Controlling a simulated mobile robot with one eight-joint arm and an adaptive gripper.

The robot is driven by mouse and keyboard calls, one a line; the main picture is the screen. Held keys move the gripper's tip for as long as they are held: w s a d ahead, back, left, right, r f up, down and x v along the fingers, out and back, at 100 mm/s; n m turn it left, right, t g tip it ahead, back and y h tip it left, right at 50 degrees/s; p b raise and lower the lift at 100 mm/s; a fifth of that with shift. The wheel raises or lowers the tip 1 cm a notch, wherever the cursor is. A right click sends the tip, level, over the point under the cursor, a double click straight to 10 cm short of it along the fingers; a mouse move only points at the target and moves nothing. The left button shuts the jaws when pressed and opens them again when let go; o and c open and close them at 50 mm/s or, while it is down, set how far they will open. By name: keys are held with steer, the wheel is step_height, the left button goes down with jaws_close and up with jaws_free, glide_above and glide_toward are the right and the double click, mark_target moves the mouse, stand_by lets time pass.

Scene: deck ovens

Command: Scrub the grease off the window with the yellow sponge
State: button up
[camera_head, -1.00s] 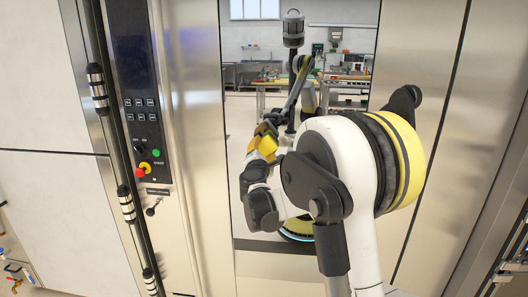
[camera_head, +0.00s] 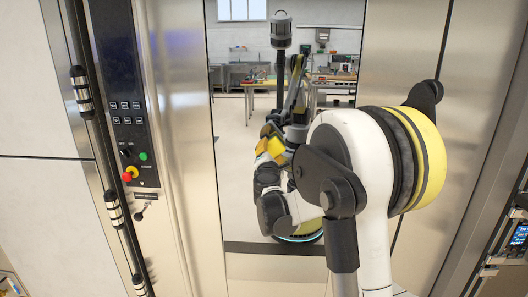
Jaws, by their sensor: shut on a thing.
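The window (camera_head: 232,190) is a tall mirror-like pane in the steel oven door, and my own body and the room show reflected in it. My gripper (camera_head: 270,137) is in front of the pane's lower left half, small and partly hidden by my arm. It is shut on the yellow sponge (camera_head: 277,149), which shows as a small yellow patch. A second yellow patch beside it may be a reflection. I cannot tell whether the sponge touches the glass. No grease can be made out on the pane.
A control panel (camera_head: 128,115) with a red-and-yellow stop button (camera_head: 130,174) is left of the window. A dark vertical bar (camera_head: 95,130) with banded fittings stands further left. Another appliance with a blue display (camera_head: 519,236) is at the right edge.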

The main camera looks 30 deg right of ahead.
mark_target(292, 148)
steer(key=shift+s+d, duration=0.7)
steer(key=shift+d, duration=0.35)
steer(key=shift+s+d, duration=0.65)
steer(key=shift+d, duration=0.35)
steer(key=shift+s+d, duration=0.7)
steer(key=shift+d, duration=0.35)
steer(key=shift+w, duration=0.1)
steer(key=shift+w+a, duration=1.3)
steer(key=shift+a, duration=0.65)
steer(key=shift+w+a, duration=1.25)
steer(key=shift+a, duration=0.65)
steer(key=shift+w+a, duration=1.3)
steer(key=shift+a, duration=0.65)
steer(key=shift+s, duration=0.1)
steer(key=shift+v, duration=3)
